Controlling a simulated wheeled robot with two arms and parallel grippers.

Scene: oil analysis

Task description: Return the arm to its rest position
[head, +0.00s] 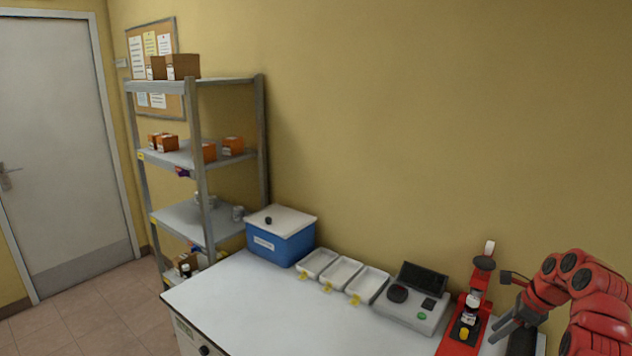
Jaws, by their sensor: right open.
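My right arm shows in red at the right edge of the head view, raised over the right end of the white table. My right gripper (503,332), with dark grey fingers, is open and points down to the left. It is just right of a red stand (474,310) that holds a small bottle with a white label (470,314). I see nothing between the fingers. Whether the fingers touch the stand or the table, I cannot tell. My left gripper is out of view.
On the table (290,317) stand a blue box with a white lid (281,242), three white trays (341,273) and a grey device with a dark screen (411,303). A grey shelf (206,160) with orange boxes stands behind left. The table's front left is clear.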

